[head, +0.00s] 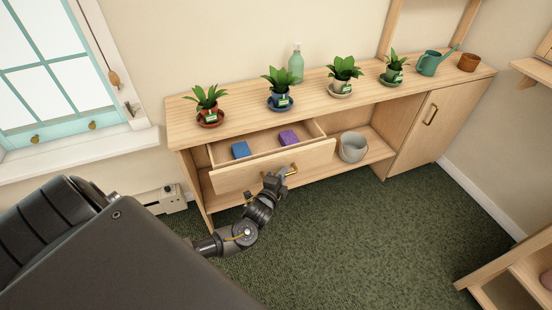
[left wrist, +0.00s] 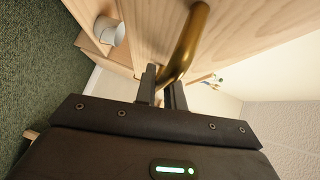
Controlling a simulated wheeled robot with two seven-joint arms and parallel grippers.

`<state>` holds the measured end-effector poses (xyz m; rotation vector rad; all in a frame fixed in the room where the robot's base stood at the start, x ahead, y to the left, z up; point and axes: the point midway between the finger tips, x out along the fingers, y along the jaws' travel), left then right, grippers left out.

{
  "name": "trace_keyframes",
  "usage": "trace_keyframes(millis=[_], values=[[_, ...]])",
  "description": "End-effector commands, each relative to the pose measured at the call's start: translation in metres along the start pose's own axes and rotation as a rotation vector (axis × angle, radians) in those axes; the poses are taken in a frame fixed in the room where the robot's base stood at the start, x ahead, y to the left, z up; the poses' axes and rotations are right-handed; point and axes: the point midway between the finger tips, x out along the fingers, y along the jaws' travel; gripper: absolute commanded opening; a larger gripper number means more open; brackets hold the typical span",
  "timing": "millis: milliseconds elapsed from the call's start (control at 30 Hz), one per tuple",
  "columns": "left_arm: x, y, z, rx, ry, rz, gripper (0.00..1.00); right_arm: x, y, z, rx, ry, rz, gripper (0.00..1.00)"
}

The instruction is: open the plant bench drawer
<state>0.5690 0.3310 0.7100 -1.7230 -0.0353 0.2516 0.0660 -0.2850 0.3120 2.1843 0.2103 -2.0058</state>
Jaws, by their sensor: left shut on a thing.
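The plant bench (head: 330,95) is pale wood and stands along the wall. Its drawer (head: 240,178) is pulled out, with its inside showing. A blue block (head: 240,150) and a purple block (head: 289,138) lie in the drawer. My left gripper (head: 282,178) is at the drawer front, shut on the brass handle (head: 293,169). In the left wrist view the brass handle (left wrist: 188,40) runs down between the two fingers (left wrist: 164,84). The fingers hide part of the handle. My right gripper is not in view.
Several potted plants, a green bottle (head: 296,64), a watering can (head: 432,63) and a brown pot (head: 468,62) stand on the bench top. A grey bucket (head: 352,147) sits on the shelf below. A closed cupboard door (head: 430,120) is at right. The green carpet (head: 350,240) in front is clear.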

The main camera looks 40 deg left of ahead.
Motion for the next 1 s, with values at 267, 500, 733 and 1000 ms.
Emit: trace_keyframes(millis=[267,500,733,1000], values=[[-0.028,0.009,-0.029,0.0,0.003,0.005,0.0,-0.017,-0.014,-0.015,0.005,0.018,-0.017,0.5],[-0.036,0.012,-0.035,0.001,0.001,0.003,0.0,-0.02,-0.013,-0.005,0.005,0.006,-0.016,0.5],[-0.036,0.012,-0.035,0.002,0.001,0.002,0.0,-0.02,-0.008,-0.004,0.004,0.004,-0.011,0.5],[-0.036,0.011,-0.035,0.002,0.0,0.002,0.33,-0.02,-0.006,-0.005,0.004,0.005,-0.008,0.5]])
